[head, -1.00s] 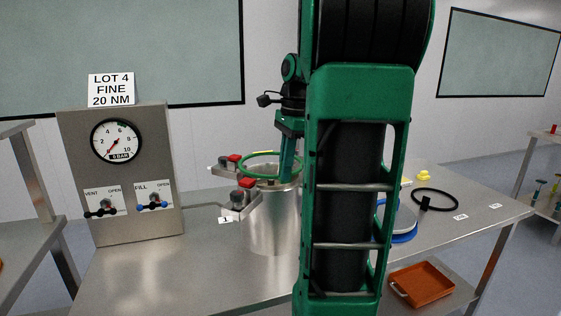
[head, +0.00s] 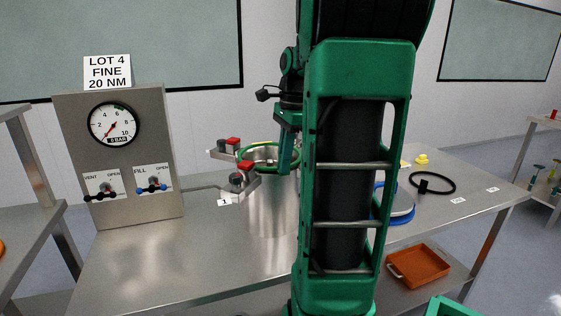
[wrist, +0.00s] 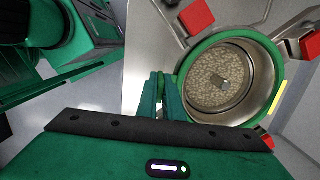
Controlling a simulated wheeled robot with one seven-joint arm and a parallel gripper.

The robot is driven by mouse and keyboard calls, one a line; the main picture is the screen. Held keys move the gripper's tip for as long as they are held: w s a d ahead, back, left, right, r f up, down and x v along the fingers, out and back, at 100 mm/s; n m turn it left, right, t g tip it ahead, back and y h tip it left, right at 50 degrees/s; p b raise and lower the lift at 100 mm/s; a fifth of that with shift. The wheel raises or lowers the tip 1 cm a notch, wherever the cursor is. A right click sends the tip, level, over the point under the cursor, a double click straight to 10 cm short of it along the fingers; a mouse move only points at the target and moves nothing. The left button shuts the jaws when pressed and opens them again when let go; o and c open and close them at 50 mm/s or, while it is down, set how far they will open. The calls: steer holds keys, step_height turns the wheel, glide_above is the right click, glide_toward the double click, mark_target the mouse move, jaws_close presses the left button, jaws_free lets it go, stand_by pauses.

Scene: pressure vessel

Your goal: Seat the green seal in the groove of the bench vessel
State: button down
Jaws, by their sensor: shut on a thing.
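The green seal (head: 262,144) is a thin ring at the mouth of the steel bench vessel (head: 270,210). In the wrist view the seal (wrist: 237,34) follows the vessel's rim closely all round. I cannot tell whether it lies down in the groove or just above it. My gripper (head: 285,170) is at the ring's right side in the head view. In the wrist view my gripper (wrist: 164,80) is shut on the near left part of the seal. Pale granular fill and a small grey piece show inside the vessel. My arm hides the vessel's right side.
Red-topped clamps (head: 245,168) stand swung outward around the rim. A gauge panel (head: 120,160) with valves stands left. A black ring (head: 433,174), a blue-and-white round item (head: 402,204) and yellow pieces (head: 422,159) lie right. An orange tray (head: 420,264) sits on the lower shelf.

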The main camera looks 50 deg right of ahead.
steer(key=shift+f, duration=0.2)
steer(key=c, duration=1.8)
jaws_free()
steer(key=shift+c, duration=0.2)
steer(key=r, duration=0.6)
steer(key=shift+s+d+r, duration=0.1)
steer(key=shift+d+r, duration=0.2)
steer(key=shift+d, duration=0.05)
steer(key=shift+s+r, duration=0.1)
steer(key=shift+r, duration=0.2)
